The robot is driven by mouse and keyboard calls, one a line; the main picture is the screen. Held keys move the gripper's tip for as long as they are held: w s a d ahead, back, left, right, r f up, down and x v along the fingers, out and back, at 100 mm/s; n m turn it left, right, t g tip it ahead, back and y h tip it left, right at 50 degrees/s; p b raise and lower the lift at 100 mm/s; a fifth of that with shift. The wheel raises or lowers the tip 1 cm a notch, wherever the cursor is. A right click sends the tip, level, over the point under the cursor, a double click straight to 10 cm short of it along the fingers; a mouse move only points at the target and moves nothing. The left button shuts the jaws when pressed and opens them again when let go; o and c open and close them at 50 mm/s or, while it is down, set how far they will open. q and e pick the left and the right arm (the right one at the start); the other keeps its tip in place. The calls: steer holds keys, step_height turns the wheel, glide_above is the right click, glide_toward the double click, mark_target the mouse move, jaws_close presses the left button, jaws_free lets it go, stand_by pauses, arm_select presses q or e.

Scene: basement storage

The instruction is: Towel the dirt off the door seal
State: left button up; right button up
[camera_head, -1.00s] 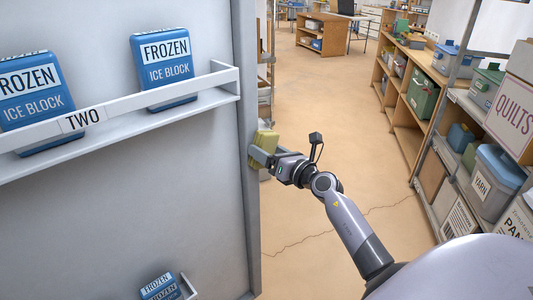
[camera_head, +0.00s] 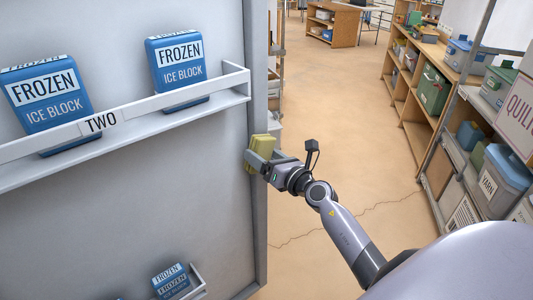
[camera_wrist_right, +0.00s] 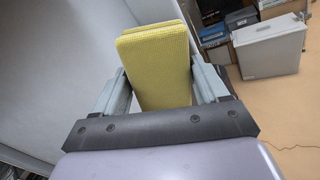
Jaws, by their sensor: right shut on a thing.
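My right gripper (camera_head: 262,158) is shut on a folded yellow towel (camera_head: 264,143) at the right edge of the open freezer door (camera_head: 120,215). The towel also shows in the right wrist view (camera_wrist_right: 157,62), held between the two fingers. The grey door seal (camera_head: 258,215) runs down the door's edge, and the towel is at it; I cannot tell whether they touch. No dirt can be made out on the visible seal; the part behind the towel and gripper is hidden. My left gripper is not in view.
A door shelf (camera_head: 130,125) marked TWO holds blue ice blocks (camera_head: 180,72); a lower shelf (camera_head: 190,282) holds more. At the right stand shelves with a yarn bin (camera_head: 500,180) and a green bin (camera_head: 433,88). The tan floor (camera_head: 335,110) between is clear.

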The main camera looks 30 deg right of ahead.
steer(key=shift+s+d, duration=0.25)
steer(key=shift+s, duration=1.1)
steer(key=shift+s+d, duration=0.25)
steer(key=shift+s, duration=1.05)
steer(key=shift+s, duration=0.1)
steer(key=s, duration=0.2)
steer(key=shift+s+d, duration=0.2)
steer(key=shift+s, duration=0.2)
steer(key=shift+a, duration=0.1)
